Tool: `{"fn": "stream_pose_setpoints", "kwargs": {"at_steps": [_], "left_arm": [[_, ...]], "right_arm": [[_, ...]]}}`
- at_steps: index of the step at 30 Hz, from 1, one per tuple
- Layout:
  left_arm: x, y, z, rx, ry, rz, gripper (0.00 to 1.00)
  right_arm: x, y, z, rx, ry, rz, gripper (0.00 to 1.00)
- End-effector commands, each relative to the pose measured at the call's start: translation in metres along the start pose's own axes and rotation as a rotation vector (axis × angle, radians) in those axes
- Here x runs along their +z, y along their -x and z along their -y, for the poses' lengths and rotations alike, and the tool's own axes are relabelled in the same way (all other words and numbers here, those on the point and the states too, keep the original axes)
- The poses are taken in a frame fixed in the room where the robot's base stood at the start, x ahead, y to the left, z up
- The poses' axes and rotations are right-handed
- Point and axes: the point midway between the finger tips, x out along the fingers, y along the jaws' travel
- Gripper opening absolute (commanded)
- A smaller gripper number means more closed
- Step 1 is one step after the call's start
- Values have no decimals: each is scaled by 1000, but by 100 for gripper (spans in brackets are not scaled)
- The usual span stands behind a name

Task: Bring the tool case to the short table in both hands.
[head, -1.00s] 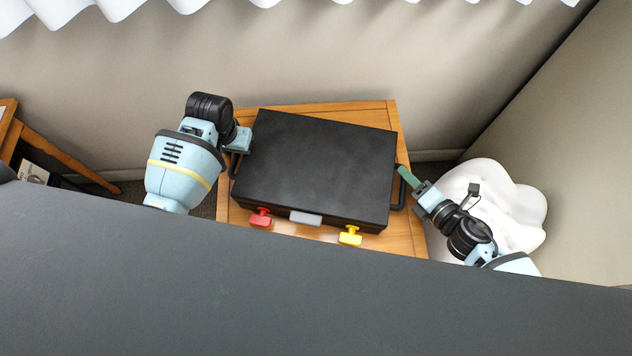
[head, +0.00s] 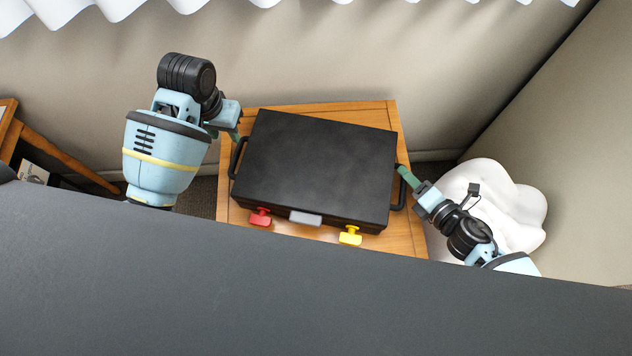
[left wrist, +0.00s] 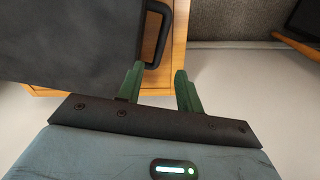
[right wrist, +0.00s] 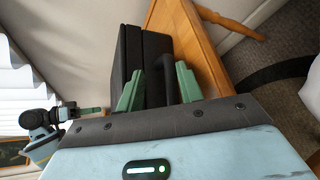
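The black tool case (head: 315,165) lies flat on a wooden table (head: 405,236), with red and yellow latches on its front. My left gripper (head: 236,132) is open and empty above the far end of the left handle (head: 237,158). In the left wrist view the handle (left wrist: 158,38) is just beyond the open fingertips (left wrist: 160,75), apart from them. My right gripper (head: 404,172) is at the right handle (head: 401,193). In the right wrist view its fingers (right wrist: 157,78) are apart, with the handle (right wrist: 167,75) between them; I cannot tell whether they touch it.
A white rounded seat (head: 515,200) stands right of the table, close to my right arm. A wall is behind the table. Another piece of wooden furniture (head: 55,152) is at the far left. A dark grey surface (head: 300,290) fills the foreground.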

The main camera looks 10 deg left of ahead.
Motion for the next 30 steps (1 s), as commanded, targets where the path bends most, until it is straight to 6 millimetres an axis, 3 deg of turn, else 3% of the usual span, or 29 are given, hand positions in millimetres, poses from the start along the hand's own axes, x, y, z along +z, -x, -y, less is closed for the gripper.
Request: {"fn": "stream_pose_setpoints", "kwargs": {"at_steps": [5, 14, 20, 30], "left_arm": [[0, 12, 0, 0, 0, 0, 36], [0, 14, 0, 0, 0, 1, 36], [0, 14, 0, 0, 0, 1, 36], [0, 14, 0, 0, 0, 1, 36]], "right_arm": [[0, 0, 0, 1, 0, 0, 36], [0, 5, 0, 0, 0, -1, 36], [-1, 32, 1, -2, 2, -2, 36], [-1, 96, 0, -2, -1, -2, 36]]}}
